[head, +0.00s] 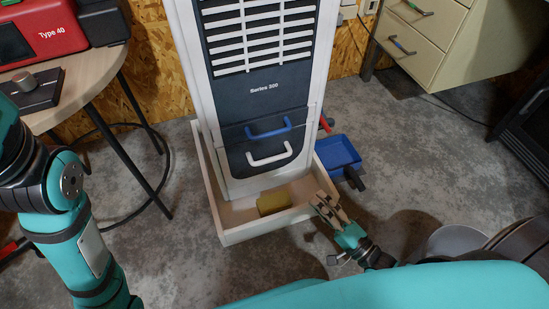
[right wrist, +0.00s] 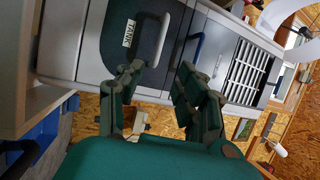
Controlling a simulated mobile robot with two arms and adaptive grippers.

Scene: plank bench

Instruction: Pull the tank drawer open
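In the right wrist view, the drawer front (right wrist: 118,54) bears a TANK label (right wrist: 128,33), and the white handle (right wrist: 161,40) lies ahead of my fingers. My right gripper (head: 324,204) is open and empty, low and to the right of the handle, apart from it; its fingers also show in the wrist view (right wrist: 155,78). My left arm shows at the left; its gripper is out of view.
A blue handle (head: 268,130) sits just above the white one. A blue dustpan (head: 338,153) lies right of the cabinet. A stool (head: 95,75) stands left; drawers (head: 425,35) stand back right.

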